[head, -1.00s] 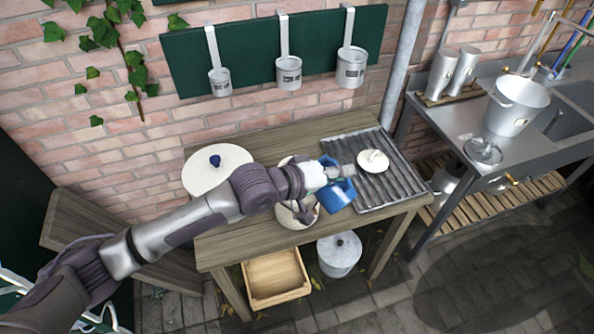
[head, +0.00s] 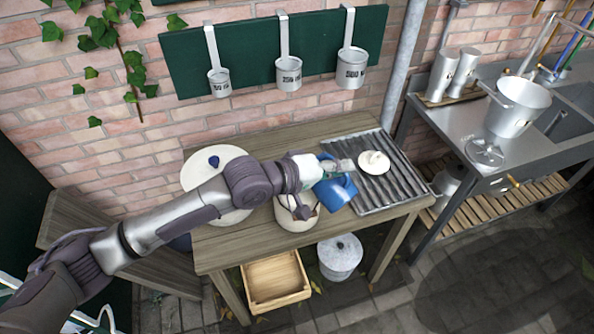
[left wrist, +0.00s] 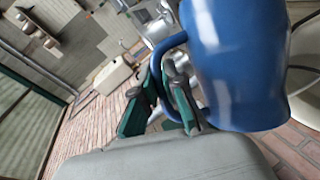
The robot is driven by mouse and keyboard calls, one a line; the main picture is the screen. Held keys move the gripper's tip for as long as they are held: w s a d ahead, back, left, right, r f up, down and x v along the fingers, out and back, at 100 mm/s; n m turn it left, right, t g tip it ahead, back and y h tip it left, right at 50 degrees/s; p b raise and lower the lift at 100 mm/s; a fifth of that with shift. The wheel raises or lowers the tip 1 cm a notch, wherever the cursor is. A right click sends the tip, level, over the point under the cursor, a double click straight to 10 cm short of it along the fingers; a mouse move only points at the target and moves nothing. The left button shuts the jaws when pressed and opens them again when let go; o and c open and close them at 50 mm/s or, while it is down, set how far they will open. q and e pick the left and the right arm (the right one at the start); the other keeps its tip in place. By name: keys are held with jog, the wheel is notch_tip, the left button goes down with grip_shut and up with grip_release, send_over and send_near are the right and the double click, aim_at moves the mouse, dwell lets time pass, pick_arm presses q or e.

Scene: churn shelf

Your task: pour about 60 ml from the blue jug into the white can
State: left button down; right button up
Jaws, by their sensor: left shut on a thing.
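The blue jug (head: 337,194) is in the head view, above the table between the white can and the ribbed tray. It looks tilted; its opening and contents are hidden. My left gripper (head: 343,166) is shut on the jug's handle. In the left wrist view the jug (left wrist: 235,65) fills the upper right, and its handle runs to the green fingers of my left gripper (left wrist: 160,105). The white can (head: 290,218) stands on the table just left of the jug, partly covered by my arm. I cannot see its inside clearly or any stream. My right gripper is not in view.
A ribbed metal tray (head: 403,182) holds a white lid (head: 374,162). A large white round lid with a blue knob (head: 214,160) is at the table's left. Measuring dippers (head: 289,74) hang on the wall. A wooden crate (head: 275,282) and a grey lidded pot (head: 340,256) are below.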

aim_at(349, 192)
pick_arm(q)
jog(key=shift+w+a+r+n+h+b, duration=0.35)
jog(key=shift+r+b, duration=0.2)
jog(key=shift+b, duration=0.35)
dwell(1.2)
jog(key=s+d+m+p, duration=0.1)
jog(key=p, duration=0.3)
jog(key=shift+s+d+f, duration=0.1)
jog(key=shift+f, duration=0.1)
jog(key=shift+s+d+f+m+t+y+p, duration=0.15)
jog(key=shift+s+d+f+m+y+p, duration=0.2)
jog(key=shift+f, duration=0.3)
jog(key=shift+s+d+f+m+t+y+p, duration=0.15)
jog(key=shift+f+m+y, duration=0.15)
jog(key=shift+f+y, duration=0.25)
jog(key=shift+f, duration=0.15)
jog(key=shift+s+f, duration=0.1)
jog(key=shift+f, duration=0.1)
jog(key=shift+d+f+m+t+y+p, duration=0.15)
jog(key=shift+f+m+t+y+p, duration=0.15)
jog(key=shift+f+m, duration=0.35)
jog(key=shift+s+d+f, duration=0.1)
jog(key=shift+f, duration=0.2)
jog(key=shift+s, duration=0.15)
